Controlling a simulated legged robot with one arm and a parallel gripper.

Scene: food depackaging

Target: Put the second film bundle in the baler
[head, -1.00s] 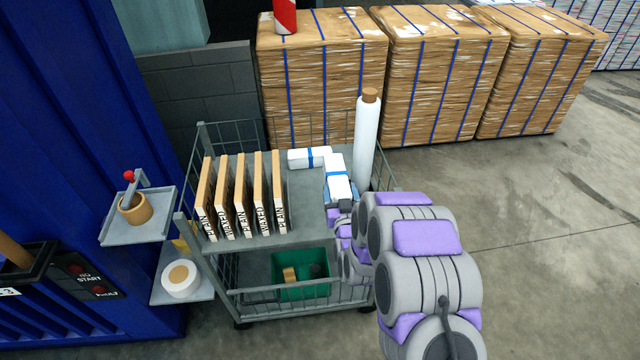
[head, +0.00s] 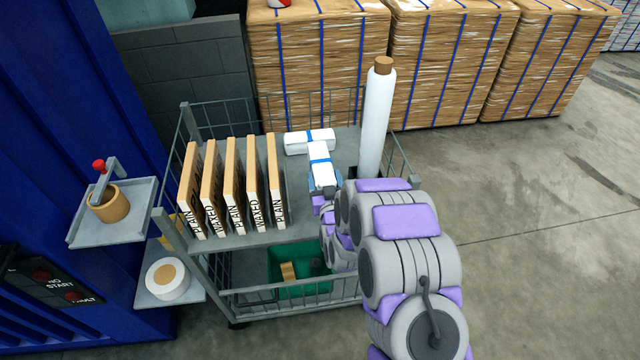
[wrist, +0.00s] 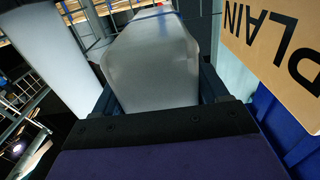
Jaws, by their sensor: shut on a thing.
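My gripper (head: 324,188) is shut on a white film bundle (head: 320,164) with a blue strap, over the cart's upper shelf. In the wrist view the held bundle (wrist: 152,62) lies between the two fingers and points away from me. I cannot tell how far it is above the shelf. Another white bundle (head: 298,142) with a blue strap lies crosswise just behind it; in the picture the two overlap or meet. The blue baler (head: 60,120) stands at the far left, with a dark control panel (head: 55,285) at its lower part. Its opening is not clearly visible.
Upright labelled boards (head: 232,185) stand left of the bundles. A tall film roll (head: 376,125) stands right. A green bin (head: 300,285) is on the lower shelf. Side trays hold a tape roll (head: 168,278) and a brown ring (head: 108,207). Strapped bales (head: 315,70) stand behind; the right floor is clear.

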